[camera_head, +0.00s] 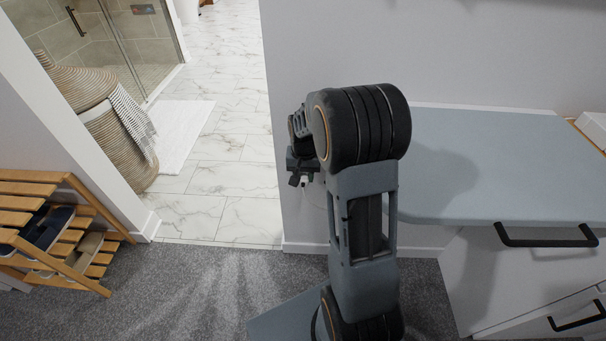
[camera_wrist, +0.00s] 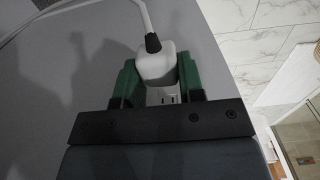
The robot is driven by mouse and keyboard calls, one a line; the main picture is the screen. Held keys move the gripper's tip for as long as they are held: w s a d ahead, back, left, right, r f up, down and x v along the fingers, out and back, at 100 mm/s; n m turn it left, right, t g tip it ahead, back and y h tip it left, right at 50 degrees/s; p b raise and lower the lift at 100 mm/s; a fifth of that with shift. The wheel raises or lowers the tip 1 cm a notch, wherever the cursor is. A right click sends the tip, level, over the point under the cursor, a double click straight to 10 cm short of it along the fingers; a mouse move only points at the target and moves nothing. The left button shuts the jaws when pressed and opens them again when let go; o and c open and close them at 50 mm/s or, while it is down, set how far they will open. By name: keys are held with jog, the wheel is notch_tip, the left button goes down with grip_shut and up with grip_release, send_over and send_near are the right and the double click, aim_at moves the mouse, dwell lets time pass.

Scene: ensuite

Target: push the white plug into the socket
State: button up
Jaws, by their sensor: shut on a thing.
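The white plug (camera_wrist: 155,63) sits between the green fingers of my gripper (camera_wrist: 157,74) in the wrist view, and the gripper is shut on it. A black collar and a white cable come out of the plug's back. A white socket face (camera_wrist: 164,97) with dark slots shows just beyond the plug, partly hidden by my gripper's dark crossbar. I cannot tell whether the plug touches the socket or how far its prongs are in. In the head view my gripper (camera_head: 301,173) is close to the grey wall, beside its left edge, and my arm hides much of that area.
A blue-grey desktop (camera_head: 490,165) with drawers stands right of my arm. A slatted wooden rack (camera_head: 60,225) holding shoes and a wicker basket (camera_head: 110,120) are at the left. The white cable (camera_wrist: 85,4) loops along the wall.

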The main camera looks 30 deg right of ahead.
jog(key=shift+w+d, duration=0.5)
jog(key=shift+w, duration=0.4)
dwell(0.3)
jog(key=shift+s+p, duration=0.2)
jog(key=shift+p, duration=0.1)
jog(key=shift+s+a, duration=0.3)
jog(key=shift+s, duration=0.05)
jog(key=shift+p, duration=0.4)
dwell(1.5)
jog(key=shift+w+d, duration=0.3)
jog(key=shift+w, duration=0.2)
dwell(0.3)
jog(key=o, duration=1)
jog(key=shift+w+r, duration=0.1)
notch_tip(320, 180, up, 14)
jog(key=p, duration=0.3)
jog(key=shift+p, duration=0.3)
